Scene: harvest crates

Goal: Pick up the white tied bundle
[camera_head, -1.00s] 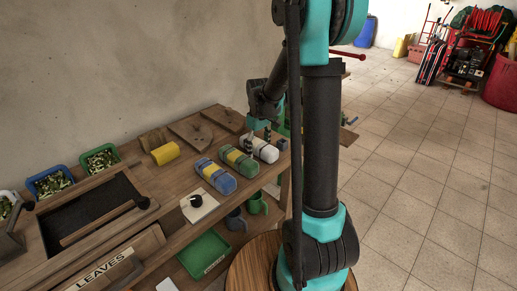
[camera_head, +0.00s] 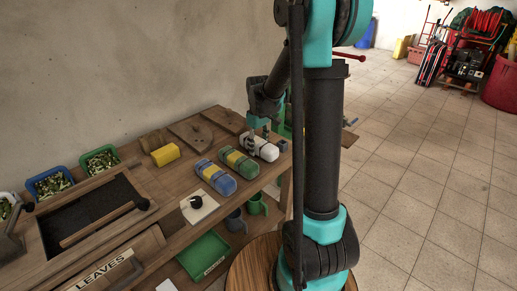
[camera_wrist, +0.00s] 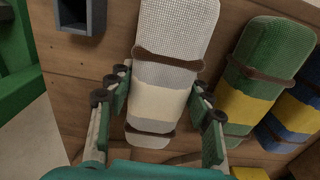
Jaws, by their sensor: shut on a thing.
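The white tied bundle (camera_head: 268,150) lies on the wooden bench near its right end. It has a pale band and dark ties. In the wrist view the bundle (camera_wrist: 176,28) passes between the fingers of my gripper (camera_wrist: 160,92), which press on its two sides. In the head view my gripper (camera_head: 258,134) is over the bundle and shut on it. The fingers hide part of its middle. I cannot see clear space between the bundle and the bench.
A green bundle (camera_head: 248,170) with a yellow band lies just beside it, then a blue bundle (camera_head: 224,185). A small grey square holder (camera_wrist: 82,16) is near the white bundle's far end. A yellow block (camera_head: 165,154) and wooden boards (camera_head: 190,132) are farther left.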

